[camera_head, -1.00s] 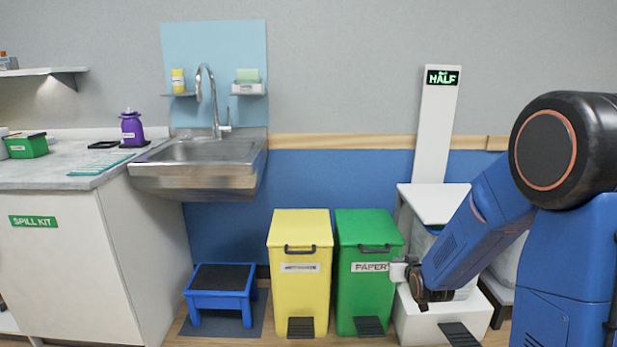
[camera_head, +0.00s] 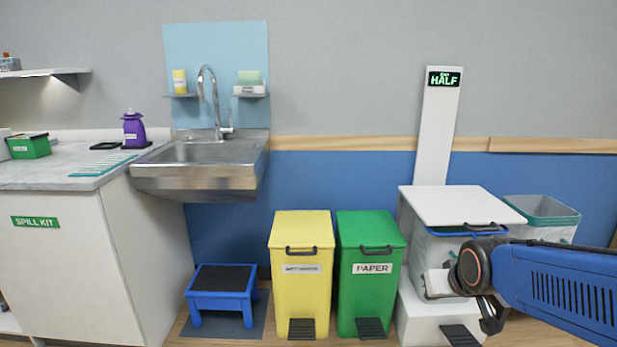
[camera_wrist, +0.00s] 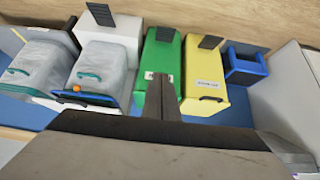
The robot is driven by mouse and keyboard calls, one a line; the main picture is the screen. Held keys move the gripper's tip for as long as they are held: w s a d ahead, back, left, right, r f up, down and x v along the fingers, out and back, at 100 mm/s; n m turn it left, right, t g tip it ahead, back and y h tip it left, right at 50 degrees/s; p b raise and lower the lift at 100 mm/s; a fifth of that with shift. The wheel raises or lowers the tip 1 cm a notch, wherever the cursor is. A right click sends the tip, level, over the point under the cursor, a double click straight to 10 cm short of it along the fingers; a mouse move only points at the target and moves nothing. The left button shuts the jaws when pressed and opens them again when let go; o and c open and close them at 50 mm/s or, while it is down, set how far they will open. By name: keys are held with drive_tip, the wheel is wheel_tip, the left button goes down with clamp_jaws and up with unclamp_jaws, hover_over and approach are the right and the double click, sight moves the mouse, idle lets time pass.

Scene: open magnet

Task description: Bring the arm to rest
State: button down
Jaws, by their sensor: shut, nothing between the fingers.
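My gripper (camera_head: 491,315) is at the right of the head view, low in front of the white bin. My blue forearm reaches it from the right edge. In the wrist view my gripper (camera_wrist: 161,97) shows its two dark fingers together, with nothing between them. They overlap the green bin in that picture, and I cannot tell the distance between them.
A yellow bin (camera_head: 301,270) and a green PAPER bin (camera_head: 369,270) stand side by side. A white-lidded bin (camera_head: 460,206) and an open grey bin (camera_head: 541,212) are right of them. A blue step stool (camera_head: 222,283), sink (camera_head: 205,165) and counter (camera_head: 75,178) are left.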

drive_tip(key=s+r+g, duration=0.1)
drive_tip(key=s+g, duration=0.1)
drive_tip(key=s, duration=1.5)
drive_tip(key=shift+s+a+r+g, duration=0.15)
drive_tip(key=shift+s+r+g, duration=0.2)
drive_tip(key=shift+s+g, duration=0.05)
